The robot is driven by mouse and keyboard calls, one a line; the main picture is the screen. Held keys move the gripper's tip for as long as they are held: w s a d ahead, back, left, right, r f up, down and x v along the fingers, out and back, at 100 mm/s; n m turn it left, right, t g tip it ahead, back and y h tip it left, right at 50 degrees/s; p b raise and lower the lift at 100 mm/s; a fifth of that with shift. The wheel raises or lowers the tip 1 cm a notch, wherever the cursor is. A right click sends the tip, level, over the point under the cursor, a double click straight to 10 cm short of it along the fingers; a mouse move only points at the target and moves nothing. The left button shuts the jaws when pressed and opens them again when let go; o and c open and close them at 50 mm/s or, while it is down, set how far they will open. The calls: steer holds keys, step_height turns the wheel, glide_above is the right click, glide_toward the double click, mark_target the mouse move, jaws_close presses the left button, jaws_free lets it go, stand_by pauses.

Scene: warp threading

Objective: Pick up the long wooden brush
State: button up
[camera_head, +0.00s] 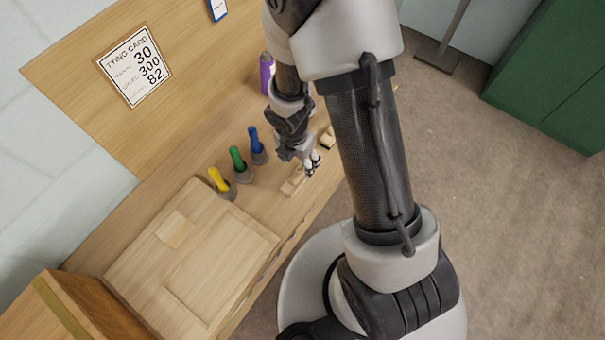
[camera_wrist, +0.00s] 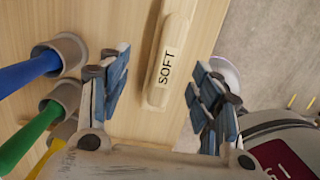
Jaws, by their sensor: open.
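A long pale wooden brush (camera_wrist: 172,50) with the word SOFT on it lies on the wooden bench in the wrist view. It runs from the top edge to the middle of the picture. In the head view a light wooden piece (camera_head: 292,184), which looks like this brush, lies just below my gripper (camera_head: 312,165). In the wrist view my gripper (camera_wrist: 161,72) is open, with one finger on each side of the brush and gaps on both sides. I cannot tell the exact height of the fingertips above it. The brush's underside is hidden.
Yellow (camera_head: 217,180), green (camera_head: 237,158) and blue (camera_head: 254,140) handled tools stand in grey cups left of my gripper. A large wooden board (camera_head: 245,232) lies nearer. A purple bottle (camera_head: 266,74) and another small wooden block (camera_head: 328,138) are farther back. The bench edge is close on the right.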

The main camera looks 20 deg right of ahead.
mark_target(302, 166)
steer(key=shift+s+d+f+b, duration=0.1)
steer(key=shift+d+f+b, duration=0.15)
steer(key=shift+f+b, duration=1.05)
steer(key=shift+d+f+b, duration=0.2)
steer(key=shift+f+b, duration=0.9)
steer(key=shift+f, duration=0.25)
steer(key=shift+r, duration=0.1)
steer(key=shift+c, duration=0.2)
steer(key=c, duration=1.2)
